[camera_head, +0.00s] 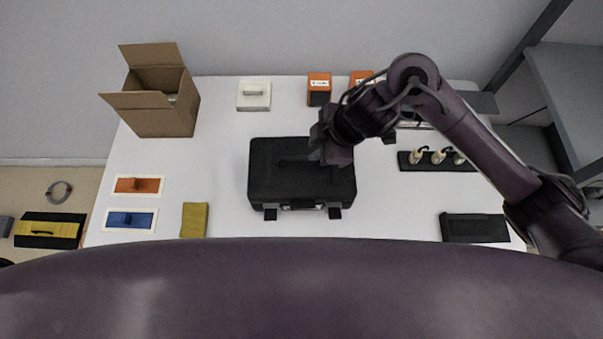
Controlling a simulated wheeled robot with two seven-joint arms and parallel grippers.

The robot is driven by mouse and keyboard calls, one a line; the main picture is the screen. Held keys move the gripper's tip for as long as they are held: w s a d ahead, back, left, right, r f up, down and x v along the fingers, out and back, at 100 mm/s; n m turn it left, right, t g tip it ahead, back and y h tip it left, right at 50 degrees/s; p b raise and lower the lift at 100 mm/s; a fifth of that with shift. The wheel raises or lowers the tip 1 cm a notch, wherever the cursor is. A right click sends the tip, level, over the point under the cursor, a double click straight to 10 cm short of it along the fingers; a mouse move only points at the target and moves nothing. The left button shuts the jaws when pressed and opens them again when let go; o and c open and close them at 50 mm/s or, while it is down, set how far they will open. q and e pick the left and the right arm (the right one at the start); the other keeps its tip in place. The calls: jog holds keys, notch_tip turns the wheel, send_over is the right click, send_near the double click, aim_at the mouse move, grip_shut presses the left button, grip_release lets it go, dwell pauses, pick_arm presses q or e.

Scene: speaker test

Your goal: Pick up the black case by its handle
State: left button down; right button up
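The black case (270,180) lies flat in the middle of the white table. Its latches (300,207) face the near edge. A dark handle (294,162) shows faintly on its top. My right gripper (318,158) is over the right part of the case top, close to the right end of the handle. Its fingers are dark against the dark case, and I cannot tell whether they are open, shut or touching the handle. My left gripper is not in view.
An open cardboard box (165,112) stands at the back left of the white table (215,150). A white box (254,95) and orange boxes (319,85) stand at the back. Orange (138,185) and blue (130,220) pieces lie left. A black holder (440,162) and black tray (474,228) are right.

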aim_at(302, 157)
jog(key=x, duration=0.8)
jog(key=shift+s, duration=0.1)
jog(key=shift+c, duration=0.3)
grip_shut()
dwell(0.8)
jog(key=shift+a+r, duration=0.1)
jog(key=shift+r, duration=0.05)
